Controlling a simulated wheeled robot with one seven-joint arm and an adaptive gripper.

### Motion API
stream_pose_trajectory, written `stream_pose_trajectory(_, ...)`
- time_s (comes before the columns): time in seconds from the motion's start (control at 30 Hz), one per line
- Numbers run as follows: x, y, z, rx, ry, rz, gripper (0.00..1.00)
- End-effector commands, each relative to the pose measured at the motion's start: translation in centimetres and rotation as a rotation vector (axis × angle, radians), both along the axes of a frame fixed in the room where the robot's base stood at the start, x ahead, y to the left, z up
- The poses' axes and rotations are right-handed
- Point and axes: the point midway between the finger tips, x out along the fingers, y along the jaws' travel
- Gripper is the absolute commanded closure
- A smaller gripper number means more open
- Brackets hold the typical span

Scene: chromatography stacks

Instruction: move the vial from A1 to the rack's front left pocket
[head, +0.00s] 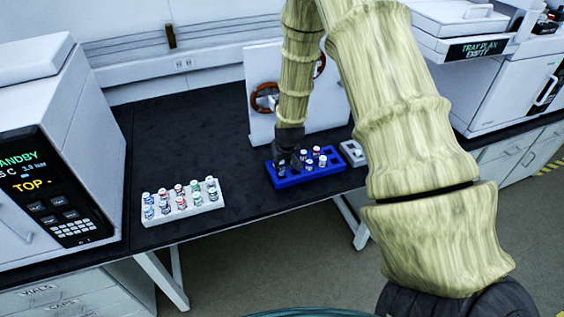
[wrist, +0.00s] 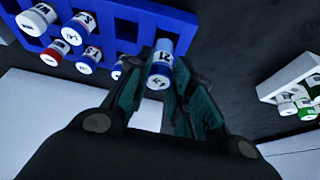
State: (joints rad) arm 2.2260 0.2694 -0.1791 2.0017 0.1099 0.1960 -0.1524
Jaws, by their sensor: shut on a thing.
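My gripper (wrist: 158,100) is shut on a vial (wrist: 161,62) with blue bands and a pale printed label, held between its dark green fingers. In the wrist view the vial is beside the edge of the blue rack (wrist: 172,17); I cannot tell whether its base is in a pocket. In the head view my gripper (head: 287,158) is at the left end of the blue rack (head: 313,174). The held vial is mostly hidden there. Several vials stand in the blue rack, with empty pockets also showing. Pocket names are not readable.
A white rack (head: 182,212) of several vials stands at the left, also at the right of the wrist view (wrist: 288,80). A small white rack (head: 353,152) and a white upright panel (head: 262,128) stand near the blue rack. Dark bench (head: 190,130) between racks is clear.

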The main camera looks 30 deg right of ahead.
Motion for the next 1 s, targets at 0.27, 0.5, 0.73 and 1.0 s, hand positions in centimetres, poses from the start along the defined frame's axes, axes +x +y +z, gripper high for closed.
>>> stream_pose_trajectory(0.27, 0.0, 0.0, -0.8, 0.0, 0.0, 0.0, 0.94)
stream_pose_trajectory(0.5, 0.0, 0.0, -1.4, 0.0, 0.0, 0.0, 0.94)
stream_pose_trajectory(0.73, 0.0, 0.0, -2.0, 0.0, 0.0, 0.0, 0.94)
stream_pose_trajectory(1.0, 0.0, 0.0, -2.2, 0.0, 0.0, 0.0, 0.94)
